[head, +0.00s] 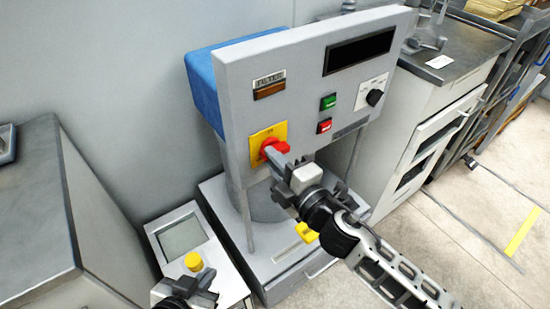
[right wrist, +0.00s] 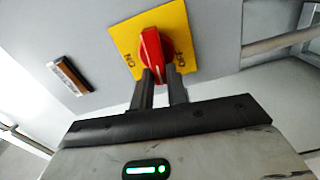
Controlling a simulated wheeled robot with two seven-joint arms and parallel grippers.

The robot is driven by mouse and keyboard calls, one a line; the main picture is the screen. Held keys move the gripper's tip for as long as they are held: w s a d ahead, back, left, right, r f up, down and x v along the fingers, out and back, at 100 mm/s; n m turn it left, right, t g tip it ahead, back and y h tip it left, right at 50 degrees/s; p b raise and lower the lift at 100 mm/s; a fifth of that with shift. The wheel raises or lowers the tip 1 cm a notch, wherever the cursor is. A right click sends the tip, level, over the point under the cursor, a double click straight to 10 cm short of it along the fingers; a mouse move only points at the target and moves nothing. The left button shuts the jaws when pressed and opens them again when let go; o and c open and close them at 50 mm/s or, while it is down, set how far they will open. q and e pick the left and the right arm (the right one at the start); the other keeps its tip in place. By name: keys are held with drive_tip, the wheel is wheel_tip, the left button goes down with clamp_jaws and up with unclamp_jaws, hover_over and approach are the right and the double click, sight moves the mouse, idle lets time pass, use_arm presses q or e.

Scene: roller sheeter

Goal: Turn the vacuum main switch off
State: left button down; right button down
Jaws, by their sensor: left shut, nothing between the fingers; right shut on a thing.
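The main switch is a red rotary knob (head: 272,149) on a yellow plate (head: 258,136), low on the left of the grey control panel (head: 300,80). In the right wrist view the red knob (right wrist: 152,52) stands on the yellow plate (right wrist: 181,22), with ON lettering at its left and OFF lettering at its right. My right gripper (head: 280,158) is shut on the knob, its two fingers (right wrist: 158,76) on either side of the knob's near end. My left gripper (head: 187,292) is shut and empty at the bottom edge, below and left of the panel, partly cut off.
The panel also carries a green button (head: 328,102), a red button (head: 324,126), a black dial (head: 375,97) and a dark display (head: 358,51). A box with a yellow knob (head: 194,261) stands below left. A grey cabinet (head: 50,200) stands at the left, a bench (head: 455,60) at the right.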

drive_tip(key=shift+f+n, duration=0.15)
drive_tip(key=shift+n, duration=0.35)
drive_tip(key=c, duration=1.4)
unclamp_jaws()
drive_tip(key=shift+b+v, duration=1.7)
drive_tip(key=shift+v, duration=6.3)
